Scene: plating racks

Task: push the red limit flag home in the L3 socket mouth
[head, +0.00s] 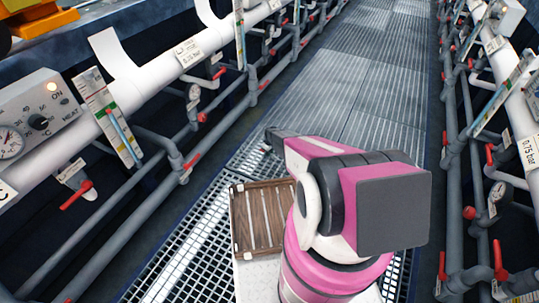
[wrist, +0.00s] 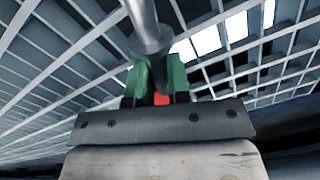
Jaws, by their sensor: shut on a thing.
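In the wrist view, my gripper (wrist: 156,80) has green fingers shut on a small red piece, the red limit flag (wrist: 161,98); only a little of it shows between them. A grey metal pipe (wrist: 147,25) comes down from the top of that view and ends in a thicker collar just in front of the fingers. I cannot tell whether the flag touches it. In the head view my arm hides most of the gripper, and the flag is not visible. No socket mouth can be made out as L3 in either view.
A wooden slatted crate (head: 235,222) stands left of my arm. Pipe racks with red-handled valves (head: 77,195) line the left side, with a control box (head: 38,100). More pipes (head: 453,200) line the right. The grated walkway (head: 375,75) ahead is clear.

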